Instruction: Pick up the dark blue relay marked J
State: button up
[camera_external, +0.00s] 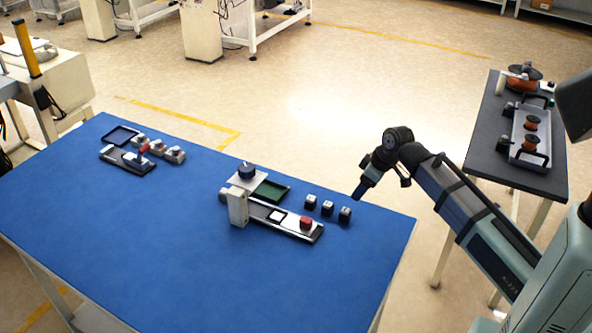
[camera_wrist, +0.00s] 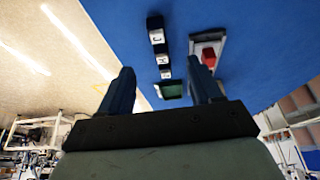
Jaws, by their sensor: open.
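Three small dark relays with white marked tops stand in a row on the blue table. The nearest relay (camera_wrist: 155,32) has a mark that looks like a turned J; in the external view it seems to be the right-hand relay (camera_external: 345,215). The middle relay (camera_wrist: 163,61) looks marked K, and the far relay (camera_wrist: 166,74) is too small to read surely. In the external view they are the middle relay (camera_external: 327,208) and left relay (camera_external: 311,201). My gripper (camera_external: 358,194) is open and empty, above the table's back edge, apart from the relays; its two fingers (camera_wrist: 159,70) show in the wrist view.
A rail fixture (camera_external: 290,226) with a red block (camera_external: 306,223) lies in front of the relays. A green tray (camera_external: 272,191) and a dark knob (camera_external: 247,171) are left of them. Another fixture (camera_external: 125,160) stands far left. The blue table (camera_external: 150,250) is clear in front.

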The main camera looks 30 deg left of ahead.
aim_at(344, 209)
jog(key=x, duration=0.8)
jog(key=shift+a+f, duration=0.1)
jog(key=shift+f, duration=0.05)
jog(key=shift+x, duration=2.65)
jog(key=shift+w, duration=0.2)
jog(key=shift+c, duration=0.4)
jog(key=c, duration=1)
